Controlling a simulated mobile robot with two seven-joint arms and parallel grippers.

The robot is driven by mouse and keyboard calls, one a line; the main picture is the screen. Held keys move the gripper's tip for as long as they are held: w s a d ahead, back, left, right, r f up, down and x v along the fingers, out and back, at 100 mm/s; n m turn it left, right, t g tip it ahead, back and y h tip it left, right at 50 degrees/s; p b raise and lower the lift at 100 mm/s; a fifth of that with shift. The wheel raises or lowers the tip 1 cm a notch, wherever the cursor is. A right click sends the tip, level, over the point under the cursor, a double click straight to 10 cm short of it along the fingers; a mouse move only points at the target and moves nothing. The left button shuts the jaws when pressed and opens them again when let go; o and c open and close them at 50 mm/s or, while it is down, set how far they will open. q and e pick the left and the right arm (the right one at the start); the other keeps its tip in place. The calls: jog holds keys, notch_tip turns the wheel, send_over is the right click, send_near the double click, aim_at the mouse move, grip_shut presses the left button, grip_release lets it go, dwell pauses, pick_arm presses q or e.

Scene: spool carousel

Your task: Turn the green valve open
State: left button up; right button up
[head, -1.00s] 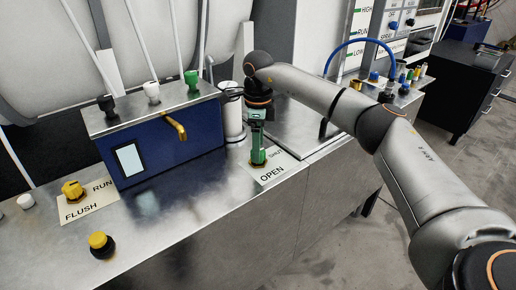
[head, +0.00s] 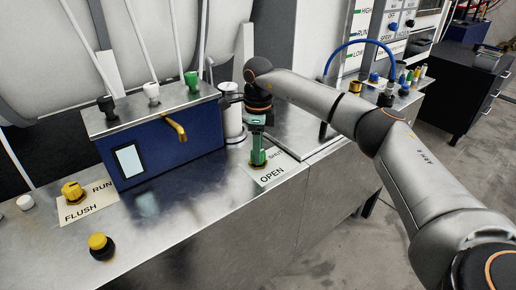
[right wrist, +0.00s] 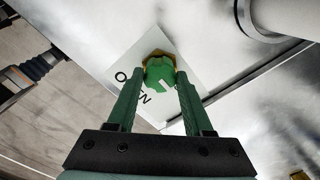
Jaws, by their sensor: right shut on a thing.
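The green valve (head: 258,161) stands on a white plate (head: 270,175) marked OPEN and SHUT, on the steel counter. In the right wrist view its green knob (right wrist: 159,74) has a pale mark on top and a yellow base below. My right gripper (head: 257,148) points down from above and is shut on the knob. In the right wrist view its two green fingers (right wrist: 160,88) flank the knob on both sides. The fingers hide part of the plate's lettering. My left gripper is in neither view.
A blue box (head: 170,152) with a yellow spout stands left of the valve. A white cylinder (head: 232,125) is close behind the gripper. A yellow FLUSH/RUN knob (head: 73,191) and a yellow button (head: 98,242) are at the left.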

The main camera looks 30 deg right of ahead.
grip_shut()
